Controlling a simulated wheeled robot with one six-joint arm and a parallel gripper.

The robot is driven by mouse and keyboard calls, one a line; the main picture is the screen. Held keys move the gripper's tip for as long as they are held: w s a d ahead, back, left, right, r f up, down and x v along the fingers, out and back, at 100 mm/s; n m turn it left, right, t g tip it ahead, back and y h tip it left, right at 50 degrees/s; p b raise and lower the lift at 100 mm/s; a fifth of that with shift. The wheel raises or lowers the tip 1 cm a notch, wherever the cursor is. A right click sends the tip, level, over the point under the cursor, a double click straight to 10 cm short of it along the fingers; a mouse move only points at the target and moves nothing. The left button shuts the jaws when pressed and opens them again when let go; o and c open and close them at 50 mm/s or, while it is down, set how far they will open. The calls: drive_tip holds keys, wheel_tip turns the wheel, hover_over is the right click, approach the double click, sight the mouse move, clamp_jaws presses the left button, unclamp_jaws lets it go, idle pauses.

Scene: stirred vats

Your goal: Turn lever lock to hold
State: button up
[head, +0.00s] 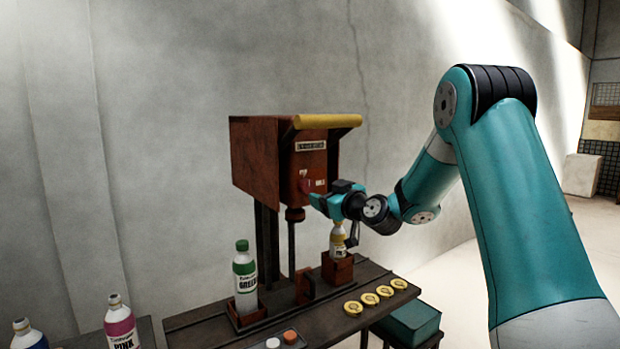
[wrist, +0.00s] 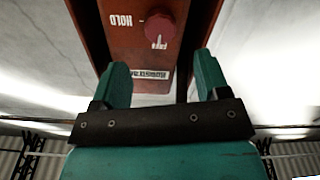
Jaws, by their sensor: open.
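The lever lock appears as a dark red round knob (wrist: 160,27) on the rust-red machine housing (wrist: 125,50) in the wrist view. The word HOLD (wrist: 122,20) is printed beside it, upside down, at picture left. A small white marking lies at the knob's lower edge, too small to read. In the head view the knob (head: 304,186) shows on the front of the housing (head: 260,160). My gripper (wrist: 163,68) is open and empty, its teal fingers spread to either side below the knob. It also shows in the head view (head: 314,200), close to the panel; contact cannot be told.
A pink bottle (head: 120,325) stands at left. A yellow bar (head: 328,121) tops the housing.

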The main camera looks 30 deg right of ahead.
sight(309, 187)
drive_tip(key=w+p, duration=0.2)
drive_tip(key=w, duration=0.4)
drive_tip(key=shift+w+a+r+p, duration=0.15)
drive_tip(key=shift+w+p, duration=0.05)
drive_tip(key=shift+p, duration=0.2)
drive_tip(key=shift+w, duration=0.65)
drive_tip(key=c, duration=0.9)
